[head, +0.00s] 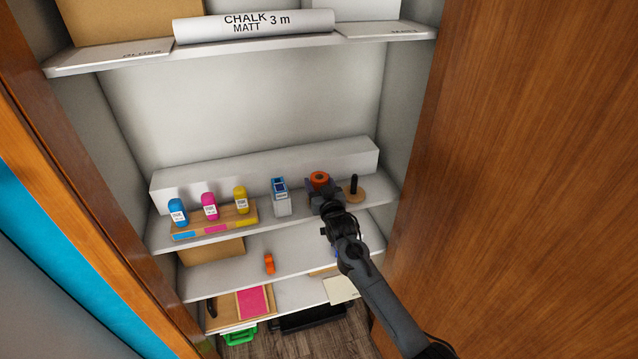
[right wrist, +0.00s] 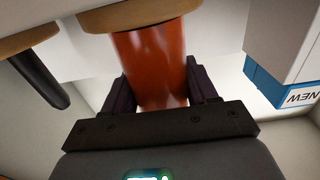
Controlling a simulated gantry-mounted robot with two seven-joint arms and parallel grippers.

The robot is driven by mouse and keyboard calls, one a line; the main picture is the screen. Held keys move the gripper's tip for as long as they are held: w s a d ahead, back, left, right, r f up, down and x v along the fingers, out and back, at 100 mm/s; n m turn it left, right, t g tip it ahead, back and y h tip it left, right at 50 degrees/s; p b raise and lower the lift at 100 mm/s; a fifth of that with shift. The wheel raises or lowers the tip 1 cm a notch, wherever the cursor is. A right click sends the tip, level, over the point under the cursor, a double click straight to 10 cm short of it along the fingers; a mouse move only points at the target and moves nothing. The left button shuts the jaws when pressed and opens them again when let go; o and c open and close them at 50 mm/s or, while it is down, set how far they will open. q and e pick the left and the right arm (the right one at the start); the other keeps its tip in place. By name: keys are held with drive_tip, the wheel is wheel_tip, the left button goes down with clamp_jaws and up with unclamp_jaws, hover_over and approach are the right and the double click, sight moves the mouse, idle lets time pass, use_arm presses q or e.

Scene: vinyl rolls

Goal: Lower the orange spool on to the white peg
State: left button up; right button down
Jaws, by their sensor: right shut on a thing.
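My right gripper (head: 320,188) is shut on the orange spool (head: 319,178), above the right part of the middle shelf. In the right wrist view the spool (right wrist: 155,65) stands between the two fingers (right wrist: 160,88). A round wooden disc (right wrist: 130,14) lies at the spool's far end; I cannot tell whether it is a separate base or whether they touch. No white peg shows; one under the spool would be hidden. A black peg (head: 354,184) stands upright on another wooden disc (head: 349,197) just right of the spool. That black peg (right wrist: 40,78) also shows in the right wrist view.
A blue and white box (head: 281,198) stands close left of the gripper. Blue (head: 178,212), magenta (head: 209,206) and yellow (head: 241,200) bottles stand on a wooden tray (head: 190,236) further left. A long white block (head: 265,172) runs behind. The wooden cabinet side (head: 520,170) borders the right.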

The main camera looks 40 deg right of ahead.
drive_tip(key=shift+c, duration=1.2)
unclamp_jaws()
drive_tip(key=shift+o, duration=1.2)
drive_tip(key=shift+p+v, duration=1.35)
drive_tip(key=shift+v, duration=0.05)
drive_tip(key=p+v, duration=0.4)
drive_tip(key=v, duration=0.2)
